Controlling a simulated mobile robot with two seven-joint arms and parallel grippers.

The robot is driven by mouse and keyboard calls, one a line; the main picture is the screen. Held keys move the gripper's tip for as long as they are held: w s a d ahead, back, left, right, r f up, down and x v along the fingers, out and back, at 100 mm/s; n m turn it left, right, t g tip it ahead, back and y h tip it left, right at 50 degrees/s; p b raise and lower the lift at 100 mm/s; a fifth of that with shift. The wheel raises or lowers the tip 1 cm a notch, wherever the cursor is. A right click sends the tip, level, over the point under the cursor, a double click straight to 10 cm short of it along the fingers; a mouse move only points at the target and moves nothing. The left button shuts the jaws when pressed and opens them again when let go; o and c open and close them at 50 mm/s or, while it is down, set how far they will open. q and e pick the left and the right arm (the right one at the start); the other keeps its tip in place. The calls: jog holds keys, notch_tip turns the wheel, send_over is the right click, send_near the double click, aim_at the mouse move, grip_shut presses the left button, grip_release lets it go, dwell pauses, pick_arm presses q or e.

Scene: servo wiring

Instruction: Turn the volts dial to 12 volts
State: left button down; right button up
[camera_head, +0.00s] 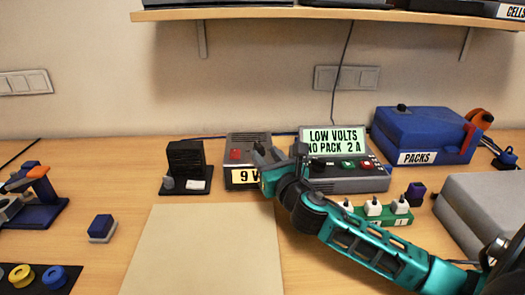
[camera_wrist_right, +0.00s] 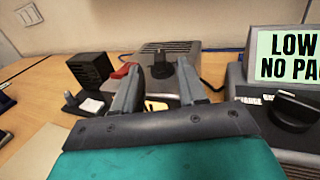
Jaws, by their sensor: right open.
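In the right wrist view a black dial (camera_wrist_right: 160,66) stands up on top of this box (camera_wrist_right: 190,48). My right gripper (camera_head: 266,153) is at the box's right side in the head view and covers the dial there. In the wrist view the right gripper (camera_wrist_right: 157,72) is open, with the dial seen between its two fingertips. Whether the fingers touch it I cannot tell. My left gripper is not in view.
Right of the box is a charger (camera_head: 345,182) whose screen (camera_head: 336,140) reads "LOW VOLTS NO PACK 2 A"; it has its own black knob (camera_wrist_right: 296,108). A red switch (camera_head: 235,154) is on the power box. A black finned block (camera_head: 186,158) stands left. A beige mat (camera_head: 200,250) lies in front.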

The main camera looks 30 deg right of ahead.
aim_at(261, 150)
jog(key=w, duration=0.2)
jog(key=shift+w+d, duration=0.3)
jog(key=shift+w, duration=0.05)
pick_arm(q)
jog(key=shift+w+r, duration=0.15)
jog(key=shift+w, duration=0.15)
pick_arm(e)
jog(key=shift+w, duration=0.2)
jog(key=shift+c, duration=0.4)
jog(key=c, duration=0.6)
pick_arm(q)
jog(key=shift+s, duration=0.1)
